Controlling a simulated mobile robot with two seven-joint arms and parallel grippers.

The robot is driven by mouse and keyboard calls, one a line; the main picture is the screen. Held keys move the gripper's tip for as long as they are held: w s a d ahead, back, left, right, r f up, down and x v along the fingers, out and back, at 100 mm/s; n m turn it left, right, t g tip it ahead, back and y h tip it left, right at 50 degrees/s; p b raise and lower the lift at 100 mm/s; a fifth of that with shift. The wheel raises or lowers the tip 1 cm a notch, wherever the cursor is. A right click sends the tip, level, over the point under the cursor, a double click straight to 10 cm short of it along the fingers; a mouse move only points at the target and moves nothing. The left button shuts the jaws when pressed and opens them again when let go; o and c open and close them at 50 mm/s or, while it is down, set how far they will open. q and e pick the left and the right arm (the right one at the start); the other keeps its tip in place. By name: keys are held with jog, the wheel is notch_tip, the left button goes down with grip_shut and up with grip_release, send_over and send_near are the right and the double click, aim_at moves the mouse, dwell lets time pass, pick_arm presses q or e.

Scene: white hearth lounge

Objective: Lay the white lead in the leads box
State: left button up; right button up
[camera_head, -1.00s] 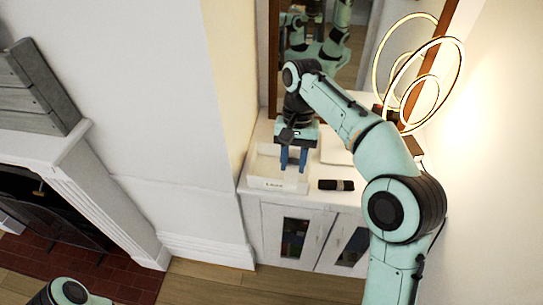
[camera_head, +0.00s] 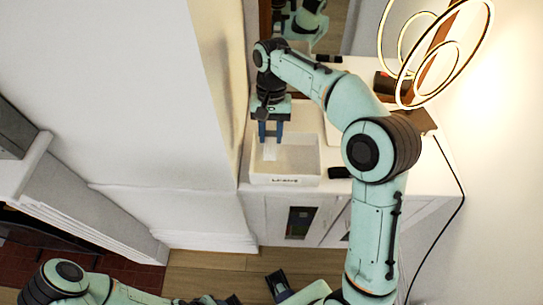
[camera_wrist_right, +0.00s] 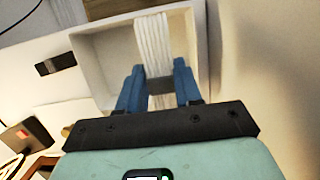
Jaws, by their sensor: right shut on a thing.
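The white lead (camera_wrist_right: 152,45) is a bundle of pale strands with a dark band around it. My right gripper (camera_head: 270,138) is shut on it and points down over the leads box; in the right wrist view the fingers (camera_wrist_right: 160,88) clasp the bundle at its band. The leads box (camera_head: 285,180) is a white open tray with a label on its front wall, on the white cabinet top. The lead hangs within the box's outline in both views; I cannot tell whether it touches the floor. My left arm shows at the bottom left, its gripper not clear.
A looped glowing lamp (camera_head: 440,55) stands at the right back. A wall edge rises close left of the box.

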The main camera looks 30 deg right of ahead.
aim_at(271, 127)
notch_tip(271, 127, down, 5)
jog(key=shift+w+r, duration=0.1)
jog(key=shift+r, duration=0.05)
jog(key=shift+f+b, duration=0.65)
jog(key=shift+f, duration=2.35)
jog(key=shift+f, duration=0.1)
jog(key=shift+f, duration=0.25)
jog(key=o, duration=1.1)
jog(key=shift+c, duration=0.2)
jog(key=shift+r, duration=0.1)
jog(key=p+v, duration=0.2)
jog(key=v, duration=1)
jog(key=shift+r+p, duration=0.25)
jog(key=shift+p, duration=0.15)
